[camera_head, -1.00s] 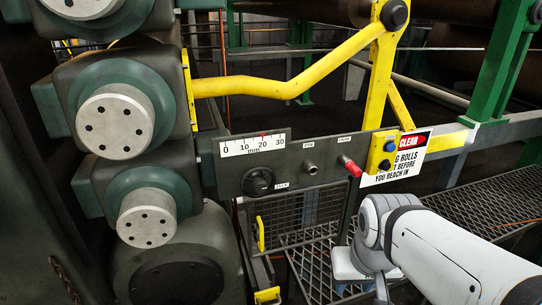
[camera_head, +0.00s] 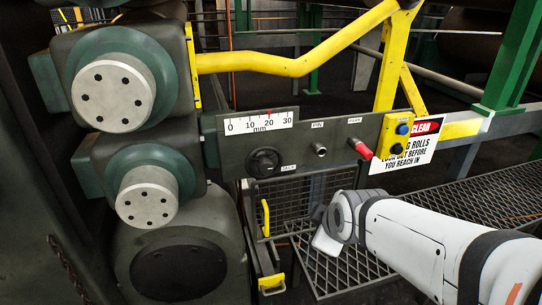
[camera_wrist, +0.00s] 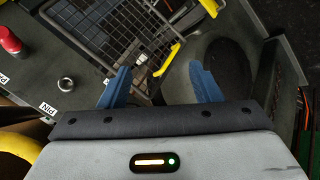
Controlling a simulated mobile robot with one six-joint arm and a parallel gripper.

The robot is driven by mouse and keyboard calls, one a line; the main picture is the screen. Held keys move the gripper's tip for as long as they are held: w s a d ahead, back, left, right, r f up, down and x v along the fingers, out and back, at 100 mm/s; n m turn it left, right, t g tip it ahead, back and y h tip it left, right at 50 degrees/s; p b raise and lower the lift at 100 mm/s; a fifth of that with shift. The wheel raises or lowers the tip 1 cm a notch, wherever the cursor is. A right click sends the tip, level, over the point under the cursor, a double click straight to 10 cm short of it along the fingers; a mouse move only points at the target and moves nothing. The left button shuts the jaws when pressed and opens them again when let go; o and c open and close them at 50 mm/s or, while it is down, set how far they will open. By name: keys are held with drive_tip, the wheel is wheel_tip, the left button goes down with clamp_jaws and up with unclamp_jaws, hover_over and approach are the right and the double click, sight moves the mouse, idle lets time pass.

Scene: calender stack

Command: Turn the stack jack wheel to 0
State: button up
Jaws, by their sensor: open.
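The stack jack wheel (camera_head: 265,161) is a round black knob on the dark grey panel, above and left of the "JACK" label. Above it is a white mm scale (camera_head: 259,123) marked 0 to 30, with a red pointer at about 20. My gripper shows in the wrist view (camera_wrist: 160,85) with two blue fingers apart and nothing between them. In the head view it is below and right of the wheel, clear of it, its fingers mostly hidden by my wrist. I cannot make out the wheel in the wrist view.
A metal pin (camera_head: 320,149) and a red-tipped park knob (camera_head: 361,149) stick out right of the wheel. A wire mesh guard (camera_head: 290,205) with a yellow handle (camera_head: 265,218) lies below. Large rolls stand at left. A yellow bar (camera_head: 290,65) crosses above.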

drive_tip(key=w+a+n+t+y+b, duration=0.2)
drive_tip(key=w+a+n+t+b, duration=0.3)
drive_tip(key=n, duration=0.6)
drive_tip(key=n+t+y+b, duration=0.2)
drive_tip(key=n+t, duration=0.3)
drive_tip(key=n, duration=0.8)
approach(266, 169)
drive_tip(key=shift+p+x, duration=1.75)
drive_tip(key=shift+x, duration=2.55)
drive_tip(key=shift+d+r, duration=0.1)
drive_tip(key=c, duration=1)
drive_tip(key=shift+m+b, duration=0.35)
drive_tip(key=shift+m, duration=0.05)
